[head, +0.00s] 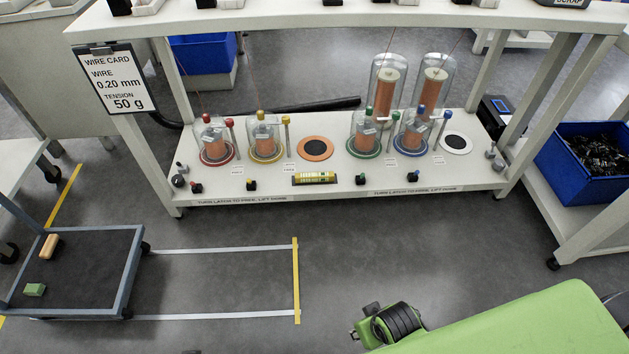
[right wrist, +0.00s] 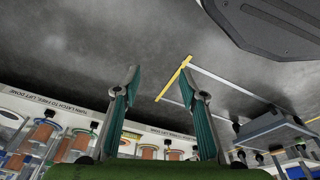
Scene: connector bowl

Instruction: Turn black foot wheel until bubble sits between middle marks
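The black foot wheel (head: 178,180) is at the front left corner of the low shelf, beside a grey knob (head: 182,168). A yellow spirit level (head: 316,179) lies at the middle of the shelf's front edge. Its bubble and marks are too small to read. My right gripper (right wrist: 159,76) is open and empty in the right wrist view, its two teal-padded fingers spread apart. The shelf front shows upside down behind the fingers, well away from them. My left gripper is not in view.
Copper wire spools under glass domes (head: 214,145) stand on the low shelf (head: 335,160). The bench top overhangs it. A flat cart (head: 75,265) stands at left and a blue bin (head: 585,160) at right. The floor (head: 240,225) in front is open.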

